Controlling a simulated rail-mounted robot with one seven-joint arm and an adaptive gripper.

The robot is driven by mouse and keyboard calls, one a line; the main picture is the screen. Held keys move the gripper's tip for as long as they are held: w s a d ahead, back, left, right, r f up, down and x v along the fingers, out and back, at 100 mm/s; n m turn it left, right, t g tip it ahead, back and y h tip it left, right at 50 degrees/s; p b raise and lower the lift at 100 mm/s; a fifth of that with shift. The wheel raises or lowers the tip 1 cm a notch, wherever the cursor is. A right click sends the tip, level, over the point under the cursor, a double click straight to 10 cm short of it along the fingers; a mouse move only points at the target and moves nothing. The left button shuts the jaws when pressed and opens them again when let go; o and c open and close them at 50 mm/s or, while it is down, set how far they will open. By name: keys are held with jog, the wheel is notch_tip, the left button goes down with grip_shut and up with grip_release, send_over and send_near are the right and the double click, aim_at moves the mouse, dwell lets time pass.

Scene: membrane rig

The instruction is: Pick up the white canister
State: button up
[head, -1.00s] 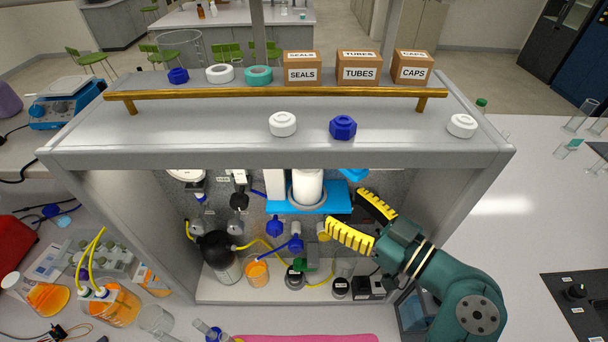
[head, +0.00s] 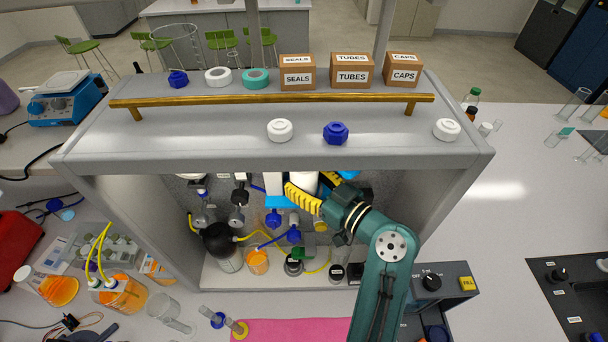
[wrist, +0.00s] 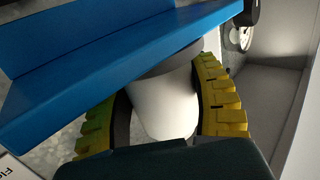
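The white canister (head: 304,184) sits in a grey ring on a blue bracket (head: 273,202) inside the rig. My gripper (head: 312,184), with yellow ribbed fingers, is at the canister and partly covers it in the head view. In the wrist view the lower white body of the canister (wrist: 164,105) lies between the two fingers of my gripper (wrist: 162,100), one on each side. The pads are very close to its sides; I cannot tell if they touch. The blue bracket hides the left fingertip there.
The rig's grey top shelf (head: 200,135) overhangs my gripper. Blue knobs (head: 273,219), yellow tubing and a black sphere (head: 219,237) are close by on the left. A control box (head: 440,283) stands at the lower right.

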jog(key=c, duration=0.4)
jog(key=shift+r, duration=0.15)
jog(key=shift+r+b, duration=0.25)
jog(key=shift+b, duration=0.1)
jog(key=shift+s+r, duration=0.2)
jog(key=shift+r, duration=0.05)
jog(key=s+b, duration=0.1)
jog(key=s, duration=0.4)
jog(key=s+b, duration=0.2)
jog(key=s, duration=0.4)
jog(key=s+b, duration=0.1)
jog(key=s, duration=0.5)
jog(key=shift+s+d+r, duration=0.15)
jog(key=shift+s+d, duration=0.1)
jog(key=shift+d, duration=0.05)
